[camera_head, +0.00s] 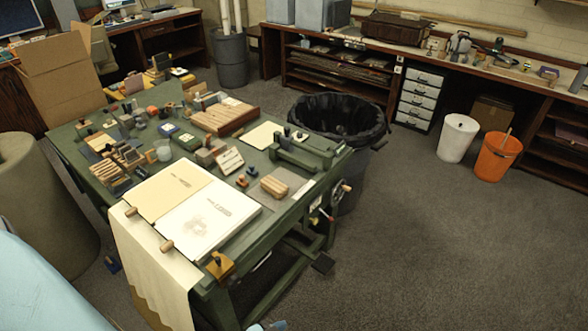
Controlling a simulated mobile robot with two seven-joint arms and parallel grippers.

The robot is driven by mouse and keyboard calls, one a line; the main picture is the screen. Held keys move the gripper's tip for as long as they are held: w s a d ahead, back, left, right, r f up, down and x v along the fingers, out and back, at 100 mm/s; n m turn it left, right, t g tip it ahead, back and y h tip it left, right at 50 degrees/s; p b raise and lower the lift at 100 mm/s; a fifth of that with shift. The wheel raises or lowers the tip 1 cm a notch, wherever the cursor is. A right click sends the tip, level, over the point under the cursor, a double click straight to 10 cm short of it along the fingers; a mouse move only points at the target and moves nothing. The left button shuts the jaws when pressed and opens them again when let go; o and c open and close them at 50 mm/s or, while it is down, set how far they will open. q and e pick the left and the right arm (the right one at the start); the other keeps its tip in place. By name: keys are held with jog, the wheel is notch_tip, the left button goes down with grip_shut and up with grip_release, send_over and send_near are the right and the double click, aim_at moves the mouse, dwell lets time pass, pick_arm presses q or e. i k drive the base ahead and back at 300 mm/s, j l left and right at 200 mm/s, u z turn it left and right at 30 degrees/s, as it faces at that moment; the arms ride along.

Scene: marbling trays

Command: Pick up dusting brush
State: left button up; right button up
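I cannot pick out a dusting brush for certain in the head view. The green workbench (262,222) in the left half holds many small wooden tools and blocks, and a brush among them is too small to tell. A ribbed wooden block (273,187) lies near the bench's right edge. An open book or pair of sheets (207,219) lies at the near side, with wooden-handled pieces around it.
A black-lined bin (338,117) stands behind the bench's right end. A white bucket (457,138) and an orange bucket (497,156) stand by the back counter (460,69). A cardboard box (62,80) is at left. Carpet (450,250) at right is clear.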

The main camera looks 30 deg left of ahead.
aim_at(274, 187)
jog(key=i, duration=1.7)
jog(key=i+u, duration=0.45)
jog(key=i+l+u, duration=0.25)
jog(key=u, duration=0.15)
jog(key=i+u, duration=0.1)
jog(key=u, duration=2.8)
